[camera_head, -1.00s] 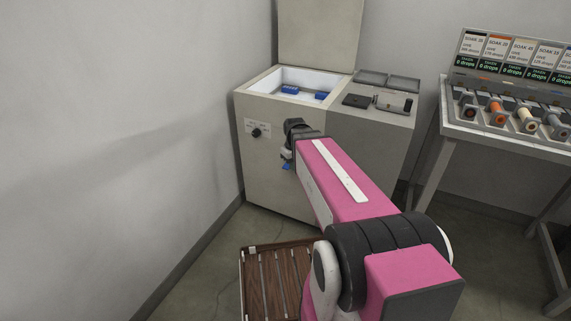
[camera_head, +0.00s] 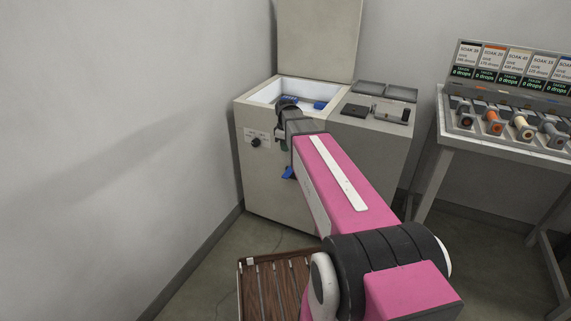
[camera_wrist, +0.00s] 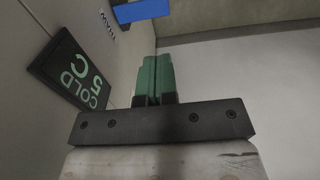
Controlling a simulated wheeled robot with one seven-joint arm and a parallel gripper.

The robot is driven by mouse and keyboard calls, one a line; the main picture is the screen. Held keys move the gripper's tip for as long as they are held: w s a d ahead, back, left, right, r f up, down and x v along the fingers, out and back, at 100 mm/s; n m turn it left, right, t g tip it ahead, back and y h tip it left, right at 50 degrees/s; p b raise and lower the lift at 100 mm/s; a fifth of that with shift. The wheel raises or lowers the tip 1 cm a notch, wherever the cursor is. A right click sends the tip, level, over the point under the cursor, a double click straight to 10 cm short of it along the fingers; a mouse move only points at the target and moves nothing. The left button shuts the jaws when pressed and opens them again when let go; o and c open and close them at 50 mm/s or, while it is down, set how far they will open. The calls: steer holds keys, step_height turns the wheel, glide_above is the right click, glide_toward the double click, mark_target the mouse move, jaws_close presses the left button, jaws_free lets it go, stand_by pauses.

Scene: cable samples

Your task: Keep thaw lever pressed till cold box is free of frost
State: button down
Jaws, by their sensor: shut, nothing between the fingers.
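The cold box (camera_head: 270,180) stands against the back wall with its lid (camera_head: 317,40) raised. Its inside walls (camera_head: 290,88) look white, but I cannot tell frost from lining. A blue lever (camera_head: 288,173) shows beside my arm at the box's front. In the wrist view the blue lever (camera_wrist: 141,11) is at the top, near a THAW label (camera_wrist: 108,25). My gripper (camera_wrist: 155,60) has its green fingers together, with nothing between them. The tips appear below the lever in the picture, with a visible gap.
A "COLD 5 C" display (camera_wrist: 75,73) is on the panel. Blue items (camera_head: 319,105) lie inside the box. A slatted wooden piece (camera_head: 275,285) is low in front. A sample bench (camera_head: 500,140) stands at right.

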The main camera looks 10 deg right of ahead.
mark_target(286, 176)
step_height(286, 176, down, 14)
steer(key=shift+r, duration=0.15)
stand_by(0.4)
steer(key=shift+s, duration=0.1)
